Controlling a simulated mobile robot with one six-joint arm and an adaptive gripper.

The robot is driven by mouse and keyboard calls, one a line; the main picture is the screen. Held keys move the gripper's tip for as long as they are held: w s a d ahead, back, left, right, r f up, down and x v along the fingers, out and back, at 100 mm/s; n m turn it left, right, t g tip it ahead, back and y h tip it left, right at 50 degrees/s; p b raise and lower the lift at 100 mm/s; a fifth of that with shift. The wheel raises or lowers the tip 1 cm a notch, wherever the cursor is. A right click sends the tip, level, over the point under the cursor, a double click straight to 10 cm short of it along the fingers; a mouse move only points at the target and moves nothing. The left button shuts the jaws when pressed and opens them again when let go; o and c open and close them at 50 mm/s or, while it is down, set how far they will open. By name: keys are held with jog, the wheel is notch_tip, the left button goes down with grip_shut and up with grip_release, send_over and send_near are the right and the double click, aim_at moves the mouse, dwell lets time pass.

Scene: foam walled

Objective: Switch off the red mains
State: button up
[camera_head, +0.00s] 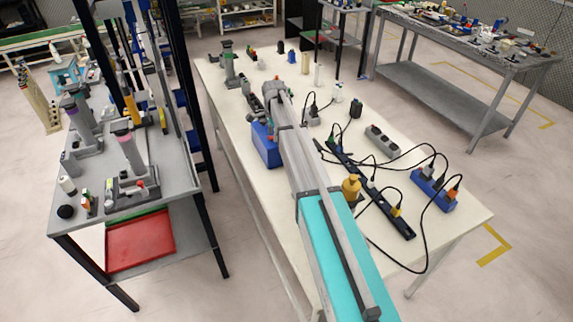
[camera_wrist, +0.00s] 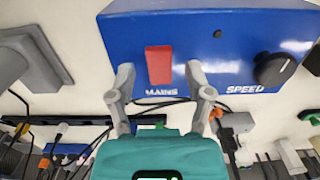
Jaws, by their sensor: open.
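The red mains switch (camera_wrist: 159,65) is an upright rectangular rocker on the front of a blue box (camera_wrist: 215,25), above the white word MAINS. Which way the rocker is tipped I cannot tell. In the head view the blue box (camera_head: 265,150) stands on the long white table, partly behind my arm, and its switch is hidden there. My gripper (camera_wrist: 161,76) is open and empty in the wrist view, one finger on each side of the switch. Whether the fingertips touch the box I cannot tell.
A black SPEED knob (camera_wrist: 273,69) sits right of the switch. A grey bench (camera_head: 160,195) with instruments stands left.

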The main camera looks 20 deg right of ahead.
jog(key=shift+a+h, duration=0.1)
jog(key=shift+h, duration=0.3)
notch_tip(320, 180, up, 14)
jog(key=p, duration=1.4)
jog(key=s+a+f+n+b, duration=0.1)
jog(key=s+n, duration=0.6)
jog(key=s, duration=0.8)
jog(key=s+a+f+n+b, duration=0.1)
jog(key=s+n, duration=0.5)
jog(key=s, duration=0.8)
jog(key=shift+s+f+n+b, duration=0.35)
jog(key=shift+f+n+b, duration=0.05)
jog(key=shift+f+b, duration=0.45)
jog(key=shift+s+a+f+n+b, duration=0.15)
jog(key=shift+s+n, duration=0.45)
jog(key=shift+s, duration=0.75)
jog(key=shift+s+a+f+n+b, duration=0.15)
jog(key=shift+s+n, duration=0.45)
jog(key=shift+s, duration=0.75)
jog(key=shift+d, duration=0.1)
